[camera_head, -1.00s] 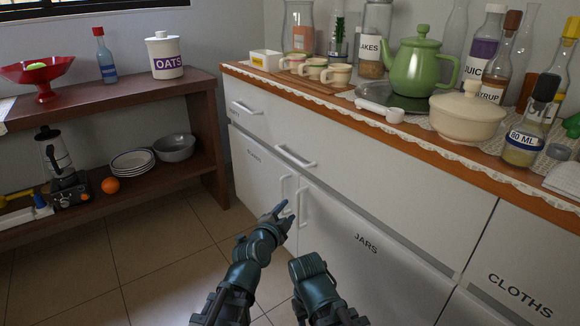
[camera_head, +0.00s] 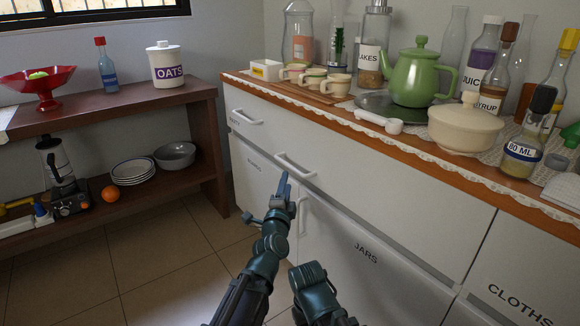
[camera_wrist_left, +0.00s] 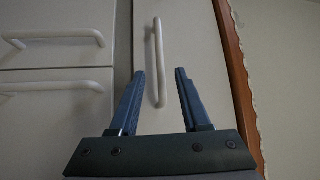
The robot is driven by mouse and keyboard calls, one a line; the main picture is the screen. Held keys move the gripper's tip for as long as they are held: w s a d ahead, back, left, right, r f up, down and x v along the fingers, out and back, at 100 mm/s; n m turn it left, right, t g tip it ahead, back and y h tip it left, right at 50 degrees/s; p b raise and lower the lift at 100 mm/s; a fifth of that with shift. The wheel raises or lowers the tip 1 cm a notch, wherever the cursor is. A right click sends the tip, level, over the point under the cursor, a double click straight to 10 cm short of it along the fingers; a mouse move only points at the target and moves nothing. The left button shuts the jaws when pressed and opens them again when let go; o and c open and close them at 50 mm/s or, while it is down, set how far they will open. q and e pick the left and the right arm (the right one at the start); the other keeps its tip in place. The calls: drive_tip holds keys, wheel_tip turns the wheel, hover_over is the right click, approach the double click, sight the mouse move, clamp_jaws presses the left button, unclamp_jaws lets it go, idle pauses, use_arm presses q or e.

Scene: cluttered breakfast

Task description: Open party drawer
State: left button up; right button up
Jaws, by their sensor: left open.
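The white cabinet has upper drawer fronts with horizontal bar handles. One drawer handle (camera_head: 296,165) is near the middle and another handle (camera_head: 247,117) is farther left. A small label at the far left is too blurred to read surely, so I cannot tell which drawer is the party drawer. My left gripper (camera_head: 284,183) is open just below and in front of the middle handle. In the left wrist view that handle (camera_wrist_left: 158,62) runs between the open fingers (camera_wrist_left: 160,75), apparently untouched. The end of my right arm is low in the head view, and its gripper's fingers are not visible.
Door handles sit below the drawers, one (camera_head: 303,214) beside my left gripper; two (camera_wrist_left: 55,38) show in the left wrist view. The countertop (camera_head: 400,142) holds a teapot (camera_head: 411,78), bottles and cups. A wooden shelf (camera_head: 100,108) stands left. The floor between is clear.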

sight(290, 167)
use_arm(q)
drive_tip(key=w, duration=0.5)
drive_tip(key=w+d+r+p, duration=0.1)
drive_tip(key=w, duration=0.2)
drive_tip(key=shift+w+d+r, duration=0.1)
drive_tip(key=shift+w, duration=0.2)
clamp_jaws()
idle(1.1)
